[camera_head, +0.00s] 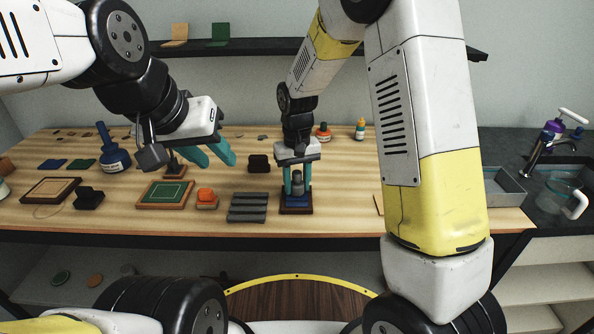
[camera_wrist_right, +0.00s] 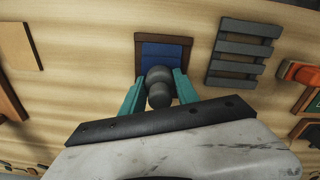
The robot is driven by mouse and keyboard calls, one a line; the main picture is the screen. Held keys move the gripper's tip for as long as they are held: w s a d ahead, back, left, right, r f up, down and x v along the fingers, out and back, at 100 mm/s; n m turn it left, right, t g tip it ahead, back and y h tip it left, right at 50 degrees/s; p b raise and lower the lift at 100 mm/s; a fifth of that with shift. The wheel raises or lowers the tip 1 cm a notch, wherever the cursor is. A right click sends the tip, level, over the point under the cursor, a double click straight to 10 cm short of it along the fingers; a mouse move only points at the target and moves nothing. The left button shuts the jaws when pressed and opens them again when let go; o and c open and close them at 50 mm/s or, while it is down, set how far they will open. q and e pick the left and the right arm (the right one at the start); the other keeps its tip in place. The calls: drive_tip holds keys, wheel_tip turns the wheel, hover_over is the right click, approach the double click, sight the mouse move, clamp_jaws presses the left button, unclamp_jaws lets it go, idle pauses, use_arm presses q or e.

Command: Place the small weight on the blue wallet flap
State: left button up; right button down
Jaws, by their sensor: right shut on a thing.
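My right gripper (camera_head: 297,193) is shut on the small grey weight (camera_head: 297,187), which stands between its teal fingers. The blue wallet flap (camera_head: 296,204) lies on a brown base on the wooden table directly below. In the right wrist view the weight (camera_wrist_right: 158,88) sits between the fingers and overlaps the near part of the blue flap (camera_wrist_right: 164,53), hiding some of it. I cannot tell whether the weight touches the flap. My left gripper (camera_head: 217,162) is open and empty, with its fingers apart, above the table at left.
A dark grey slatted rack (camera_head: 248,207) stands just left of the wallet. A sink with a tap (camera_head: 541,150) is at right.

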sight(298, 172)
drive_tip(key=shift+f, duration=0.1)
drive_tip(key=c, duration=0.9)
unclamp_jaws()
wheel_tip(298, 172, up, 12)
drive_tip(key=shift+f, duration=0.15)
drive_tip(key=shift+d+r, duration=0.1)
drive_tip(key=shift+r, duration=0.2)
drive_tip(key=s+d+r+m+t+y, duration=0.1)
drive_tip(key=s+d+r+t, duration=0.2)
drive_tip(key=s+d, duration=0.4)
drive_tip(key=s+d+r+m+t+y, duration=0.1)
drive_tip(key=s+d+r, duration=0.5)
drive_tip(key=s, duration=0.6)
drive_tip(key=shift+s+d+r+m+t, duration=0.15)
drive_tip(key=shift+s+d+m+t, duration=0.3)
drive_tip(key=shift+t, duration=0.65)
